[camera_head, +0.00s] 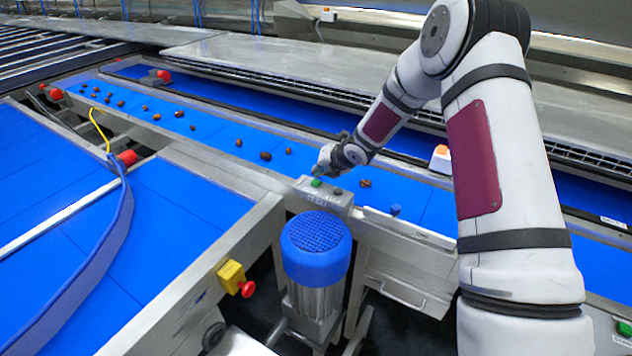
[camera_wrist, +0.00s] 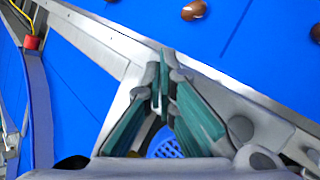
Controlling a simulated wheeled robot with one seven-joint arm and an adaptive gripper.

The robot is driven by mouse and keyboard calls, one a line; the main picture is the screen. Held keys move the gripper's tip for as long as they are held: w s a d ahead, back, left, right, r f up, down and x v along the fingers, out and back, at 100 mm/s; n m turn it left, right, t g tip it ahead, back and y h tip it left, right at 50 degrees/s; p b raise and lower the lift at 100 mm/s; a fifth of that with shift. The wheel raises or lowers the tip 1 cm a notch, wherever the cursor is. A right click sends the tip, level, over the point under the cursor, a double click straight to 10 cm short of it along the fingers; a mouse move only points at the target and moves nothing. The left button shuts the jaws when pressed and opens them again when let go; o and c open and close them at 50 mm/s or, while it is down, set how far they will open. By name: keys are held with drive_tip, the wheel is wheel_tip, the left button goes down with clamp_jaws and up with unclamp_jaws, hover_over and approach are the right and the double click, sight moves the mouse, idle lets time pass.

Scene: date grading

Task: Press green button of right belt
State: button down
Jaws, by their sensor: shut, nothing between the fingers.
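A small grey control box (camera_head: 325,196) with a green button (camera_head: 316,183) and a dark button (camera_head: 338,190) stands at the near edge of the long blue belt (camera_head: 215,128). My gripper (camera_head: 319,172) is shut and empty, just above the green button in the head view. I cannot tell whether it touches the button. In the wrist view my gripper's green-padded fingers (camera_wrist: 164,72) are together, and I cannot make out the green button there. Another green button (camera_head: 624,328) on a labelled panel shows at the lower right corner of the head view.
A motor with a blue cap (camera_head: 316,248) stands just in front of the box. A yellow box with a red stop button (camera_head: 246,288) is at its left. Several brown dates (camera_head: 265,156) lie on the long belt. An orange-topped white box (camera_head: 440,158) sits beyond it.

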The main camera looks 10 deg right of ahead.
sight(319, 180)
drive_tip(key=shift+f, duration=0.1)
drive_tip(key=shift+f, duration=0.3)
drive_tip(key=shift+f, duration=0.5)
idle(0.9)
drive_tip(key=shift+r, duration=0.9)
drive_tip(key=shift+r, duration=2.5)
